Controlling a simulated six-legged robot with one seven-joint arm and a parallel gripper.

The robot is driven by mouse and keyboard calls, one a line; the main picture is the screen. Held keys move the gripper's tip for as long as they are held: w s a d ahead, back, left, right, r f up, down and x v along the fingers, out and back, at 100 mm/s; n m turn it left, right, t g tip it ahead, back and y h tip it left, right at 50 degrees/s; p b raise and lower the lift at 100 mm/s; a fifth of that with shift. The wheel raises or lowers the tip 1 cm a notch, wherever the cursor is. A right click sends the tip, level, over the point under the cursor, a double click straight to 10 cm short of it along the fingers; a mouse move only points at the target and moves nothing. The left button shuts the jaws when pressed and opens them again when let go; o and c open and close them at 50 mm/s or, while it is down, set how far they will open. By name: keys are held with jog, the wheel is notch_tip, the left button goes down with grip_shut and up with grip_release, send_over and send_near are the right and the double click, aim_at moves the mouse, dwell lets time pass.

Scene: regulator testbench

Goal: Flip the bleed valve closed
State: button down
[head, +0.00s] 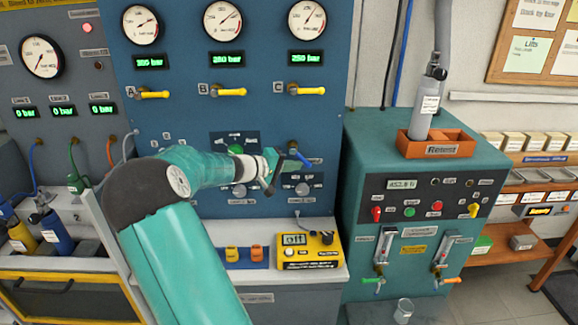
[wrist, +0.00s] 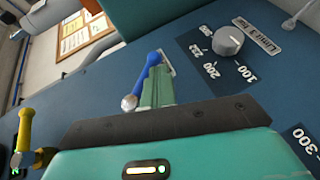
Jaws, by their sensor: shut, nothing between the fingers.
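A blue lever (head: 303,156) sits on the blue panel, below the rightmost gauge column; I take it for the bleed valve, though no label naming it is readable. In the wrist view the blue lever (wrist: 143,82) slants from a rounded upper end down to a silver ball-like part at lower left. My gripper (head: 294,163) is at the panel, close beside the lever. In the wrist view its green fingers (wrist: 158,82) are together and empty, just right of the lever and partly overlapping it. I cannot tell whether they touch it.
A grey knob (wrist: 229,41) with pressure marks is on the panel near my fingers. Yellow-handled valves (head: 308,90) are above. A yellow meter (head: 308,250) stands on the ledge below. A teal cabinet (head: 360,150) stands close on the right.

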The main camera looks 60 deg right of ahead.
jog(key=n+g+h, duration=0.1)
jog(key=h, duration=0.1)
jog(key=s+d+n+g+h, duration=0.1)
jog(key=h, duration=0.1)
jog(key=s+r+n+g+h, duration=0.1)
jog(key=shift+s+d+n+g+h, duration=0.15)
jog(key=shift+s+n+g+h, duration=0.15)
jog(key=shift+h, duration=0.1)
jog(key=shift+r, duration=0.1)
dwell(0.8)
